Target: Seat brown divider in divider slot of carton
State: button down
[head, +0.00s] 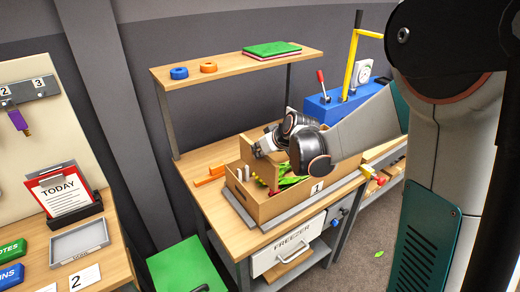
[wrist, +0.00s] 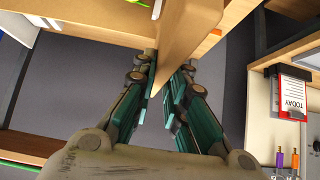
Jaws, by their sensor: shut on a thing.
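My gripper (wrist: 165,95) is shut on the brown divider (wrist: 188,38), a thin upright panel between its fingers in the wrist view. In the head view my gripper (head: 258,150) is over the left part of the carton (head: 272,208), and the divider (head: 246,153) stands up above the carton's rim. The carton is an open brown box marked 1 on the workbench, with green and some red and yellow tulip parts inside. The divider slot and the divider's lower edge are hidden, so I cannot tell whether it is seated.
The workbench (head: 205,160) has an orange item (head: 210,175) left of the carton. A shelf (head: 225,68) with tape rolls and a green pad stands above. A blue machine (head: 325,108) is to the right. A freezer drawer (head: 290,245) is below.

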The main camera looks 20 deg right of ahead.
aim_at(277, 175)
jog(key=shift+f+b, duration=1.35)
jog(key=shift+f, duration=0.6)
notch_tip(277, 175, down, 9)
jog(key=b, duration=0.8)
dwell(3.5)
jog(key=c, duration=1.5)
grip_release()
jog(key=shift+c, duration=0.2)
jog(key=v, duration=1.2)
jog(key=shift+s, duration=0.1)
